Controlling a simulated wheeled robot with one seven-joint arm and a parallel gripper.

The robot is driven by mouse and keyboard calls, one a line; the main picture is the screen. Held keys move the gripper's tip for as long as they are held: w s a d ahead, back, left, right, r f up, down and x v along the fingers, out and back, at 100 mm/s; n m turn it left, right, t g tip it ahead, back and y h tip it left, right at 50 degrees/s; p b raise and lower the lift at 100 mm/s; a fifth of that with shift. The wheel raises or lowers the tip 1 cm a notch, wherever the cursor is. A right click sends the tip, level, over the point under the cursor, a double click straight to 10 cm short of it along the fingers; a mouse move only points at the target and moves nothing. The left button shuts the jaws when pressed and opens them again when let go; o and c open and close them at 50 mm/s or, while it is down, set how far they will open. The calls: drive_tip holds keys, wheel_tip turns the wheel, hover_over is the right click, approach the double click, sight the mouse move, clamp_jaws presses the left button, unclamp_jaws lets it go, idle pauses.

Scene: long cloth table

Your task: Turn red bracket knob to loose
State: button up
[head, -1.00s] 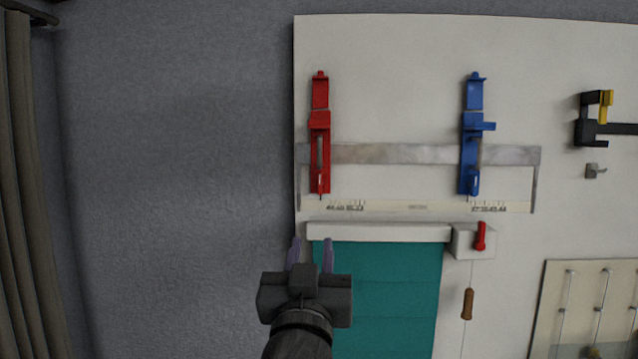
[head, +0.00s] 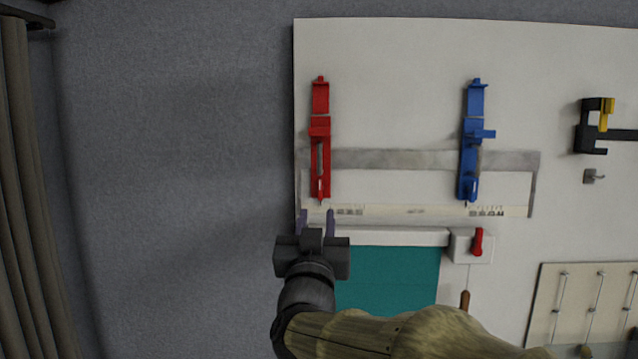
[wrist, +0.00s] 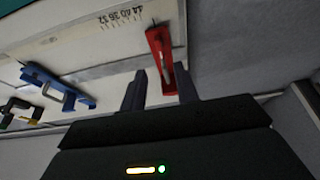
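The red bracket (head: 319,150) is mounted upright on the left end of a horizontal metal rail on the white board. Its small side piece sticks out to the left, and which part is the knob is too small to tell. It also shows in the wrist view (wrist: 161,55), beyond my fingertips. My gripper (head: 316,213) is just below the bracket's lower end in the head view, fingers pointing up at the board.
A blue bracket (head: 472,150) sits further right on the rail (head: 400,160). Below is a teal blind (head: 390,285) under a white bar, with a red switch (head: 478,241) beside it. A black and yellow clamp (head: 592,125) is at right. Bare grey wall lies left.

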sight(320, 190)
drive_tip(key=p+x, duration=0.3)
drive_tip(key=x, duration=0.4)
drive_tip(key=shift+r+p, duration=0.2)
drive_tip(key=shift+p, duration=0.1)
drive_tip(key=shift+w, duration=0.5)
drive_tip(key=shift+c, duration=0.2)
clamp_jaws()
